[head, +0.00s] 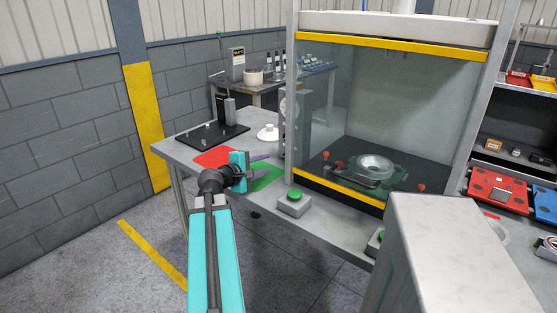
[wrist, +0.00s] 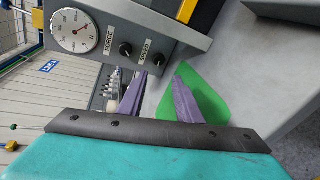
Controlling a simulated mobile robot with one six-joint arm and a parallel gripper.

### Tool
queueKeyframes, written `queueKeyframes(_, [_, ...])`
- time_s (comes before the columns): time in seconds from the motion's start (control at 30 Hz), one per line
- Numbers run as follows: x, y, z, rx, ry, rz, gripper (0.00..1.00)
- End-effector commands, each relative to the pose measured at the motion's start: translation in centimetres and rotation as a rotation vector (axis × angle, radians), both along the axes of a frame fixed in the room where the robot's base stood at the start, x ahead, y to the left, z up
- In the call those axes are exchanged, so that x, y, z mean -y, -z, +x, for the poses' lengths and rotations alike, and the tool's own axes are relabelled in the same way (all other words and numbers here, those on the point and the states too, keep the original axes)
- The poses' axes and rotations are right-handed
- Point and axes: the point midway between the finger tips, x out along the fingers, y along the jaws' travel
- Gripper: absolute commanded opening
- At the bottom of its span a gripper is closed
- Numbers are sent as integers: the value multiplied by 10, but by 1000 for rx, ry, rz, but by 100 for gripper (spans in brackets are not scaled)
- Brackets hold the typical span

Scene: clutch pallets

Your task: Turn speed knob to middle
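The speed knob (wrist: 157,59) is a small black round knob beside its SPEED label on a grey control panel (wrist: 160,20) in the wrist view. A second black knob, the force knob (wrist: 126,49), sits to its left. My gripper (wrist: 162,72) has two purple fingers spread apart with nothing between them. The fingertips lie just below the panel in the wrist view, close to the speed knob and apart from it. In the head view my gripper (head: 264,162) is over the green mat, in front of the press cabinet's left side; the knobs cannot be made out there.
A round gauge (wrist: 74,31) is on the panel's left. A green mat (head: 266,178) and red mat (head: 213,157) lie on the table. A green button box (head: 294,203) stands right of my gripper. A glass-sided press cabinet (head: 400,110) is behind it.

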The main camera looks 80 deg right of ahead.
Motion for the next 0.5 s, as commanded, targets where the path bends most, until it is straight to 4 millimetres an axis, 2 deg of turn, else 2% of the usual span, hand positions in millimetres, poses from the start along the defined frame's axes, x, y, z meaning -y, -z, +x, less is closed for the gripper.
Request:
queueKeyframes(0.1, [11, 3, 8, 94, 78, -43, 32])
queueKeyframes(0.5, [26, 5, 30, 403, 353, -254, 32])
